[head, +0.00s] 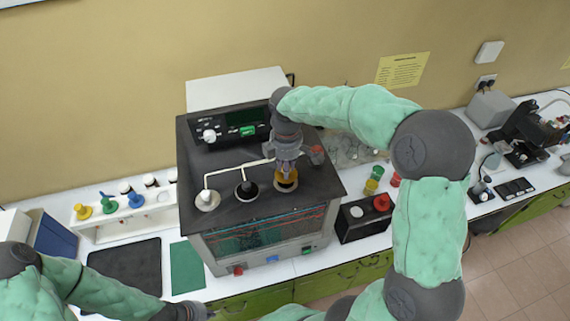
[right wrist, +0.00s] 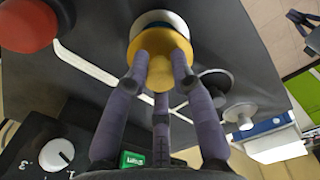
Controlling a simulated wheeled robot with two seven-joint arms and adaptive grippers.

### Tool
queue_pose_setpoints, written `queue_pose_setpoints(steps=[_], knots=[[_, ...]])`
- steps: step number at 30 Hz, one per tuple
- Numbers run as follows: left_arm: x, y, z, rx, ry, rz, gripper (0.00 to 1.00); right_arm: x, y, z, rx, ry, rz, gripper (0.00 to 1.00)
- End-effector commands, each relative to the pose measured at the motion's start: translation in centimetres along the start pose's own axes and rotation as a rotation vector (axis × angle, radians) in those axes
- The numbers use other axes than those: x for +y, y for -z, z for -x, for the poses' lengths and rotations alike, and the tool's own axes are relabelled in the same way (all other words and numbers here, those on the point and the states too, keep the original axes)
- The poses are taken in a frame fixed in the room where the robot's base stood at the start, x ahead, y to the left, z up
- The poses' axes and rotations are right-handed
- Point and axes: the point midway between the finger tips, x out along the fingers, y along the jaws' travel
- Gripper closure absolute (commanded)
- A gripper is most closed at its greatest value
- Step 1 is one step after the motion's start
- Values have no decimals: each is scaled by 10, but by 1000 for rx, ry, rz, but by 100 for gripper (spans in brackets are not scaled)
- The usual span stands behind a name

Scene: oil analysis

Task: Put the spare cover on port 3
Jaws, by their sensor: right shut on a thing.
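I cannot tell whether the cover is fully seated. A black cover (head: 246,191) and a white cover (head: 207,201) sit on ports to its left. My left gripper (head: 192,310) is at the bottom edge, its fingers unclear.
A red knob (head: 317,155) stands close right of the held cover. A white rack (head: 110,231) with yellow, blue and green pieces is at the left. A black box (head: 350,232) with white and red tops stands at the right. A dark mat (head: 126,268) is clear.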

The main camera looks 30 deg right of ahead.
Motion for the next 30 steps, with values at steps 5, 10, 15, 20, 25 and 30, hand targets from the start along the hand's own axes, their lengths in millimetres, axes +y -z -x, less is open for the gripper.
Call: queue_pose_setpoints(steps=[5, 10, 15, 20, 25, 30], knots=[[-4, 1, -11, 2, 0, 0, 100, 0, 0, -16, -1, 1, 0, 100], [-7, 1, -20, 1, 0, 0, 100, 0, 0, -29, -1, 1, 0, 100], [-9, 2, -25, 1, 0, 0, 100, 0, 0, -38, 0, 0, 0, 100], [-6, 2, -18, 2, 0, 0, 100, 0, 0, -28, 0, 0, 0, 100], [-6, 1, -18, 1, 0, 0, 100, 0, 0, -28, 0, 0, 0, 100], [-6, 1, -18, 1, 0, 0, 100, 0, 0, -28, 0, 0, 0, 100]])
